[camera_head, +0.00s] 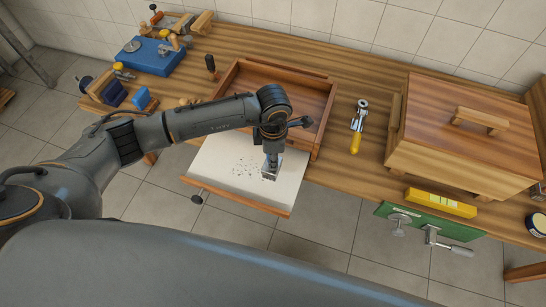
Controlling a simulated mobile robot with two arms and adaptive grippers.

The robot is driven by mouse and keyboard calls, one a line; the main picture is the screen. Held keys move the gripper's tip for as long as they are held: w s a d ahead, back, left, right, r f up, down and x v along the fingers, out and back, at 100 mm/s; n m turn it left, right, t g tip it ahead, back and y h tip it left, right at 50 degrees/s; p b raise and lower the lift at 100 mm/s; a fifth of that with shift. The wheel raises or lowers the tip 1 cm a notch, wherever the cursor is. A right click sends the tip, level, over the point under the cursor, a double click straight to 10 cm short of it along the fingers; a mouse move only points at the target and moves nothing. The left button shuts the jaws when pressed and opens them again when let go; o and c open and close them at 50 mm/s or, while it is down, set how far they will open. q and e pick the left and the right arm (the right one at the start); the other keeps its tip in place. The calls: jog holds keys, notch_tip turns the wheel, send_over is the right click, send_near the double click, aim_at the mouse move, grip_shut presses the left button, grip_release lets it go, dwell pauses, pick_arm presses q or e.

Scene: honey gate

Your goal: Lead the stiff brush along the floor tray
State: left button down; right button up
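A white floor tray (225,171) with a wooden front strip juts out from the open wooden box, over the bench's front edge. My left gripper (270,171) points down over the right part of the tray. Its fingertips are small and partly hidden by the wrist, so I cannot tell whether they are open or hold something. I cannot make out the stiff brush with certainty. My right gripper is not in view.
The open wooden box (312,91) stands behind the tray. A yellow-handled tool (356,139) lies to its right, then a lidded wooden hive box (455,135). A yellow block (440,204) lies at the front edge. Blue items (144,99) and a blue case (148,58) are at left.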

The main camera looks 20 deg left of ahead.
aim_at(266, 163)
pick_arm(q)
jog(key=shift+f, duration=0.35)
notch_tip(266, 163, down, 4)
jog(key=b, duration=0.3)
jog(key=shift+s+f, duration=0.1)
jog(key=shift+f, duration=0.05)
jog(key=shift+a+r, duration=0.25)
jog(key=shift+a, duration=0.3)
jog(key=shift+a+r, duration=0.2)
jog(key=shift+a, duration=0.35)
jog(key=a, duration=0.4)
jog(key=a+b, duration=0.1)
jog(key=a, duration=0.8)
jog(key=shift+w+a+b, duration=0.3)
jog(key=shift+w+a, duration=0.05)
jog(key=shift+a, duration=0.05)
jog(key=shift+f, duration=0.75)
jog(key=shift+f, duration=0.15)
jog(key=shift+d, duration=0.1)
